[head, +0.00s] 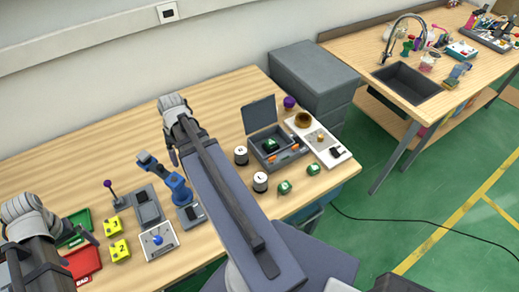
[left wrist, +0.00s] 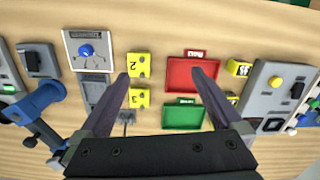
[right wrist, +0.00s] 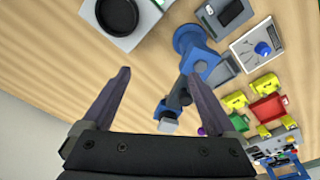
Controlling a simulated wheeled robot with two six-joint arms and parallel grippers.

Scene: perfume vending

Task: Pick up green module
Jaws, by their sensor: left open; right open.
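Small dark green cube-shaped modules with pale marks show in the head view. A third green module (head: 270,144) sits inside the open grey case (head: 262,118). My left gripper (head: 42,254) is open and empty at the far left, above the red tray (left wrist: 172,75) and green tray (left wrist: 168,118). My right gripper (right wrist: 158,76) is open and empty above the back of the table. No green module shows clearly in either wrist view.
A small blue robot arm (head: 176,184) stands left of my right arm. White-and-black cylinders (head: 260,182) stand left of the loose modules. Yellow numbered blocks (head: 119,250) are near the left. A white board (head: 334,160) with parts lies right of the case.

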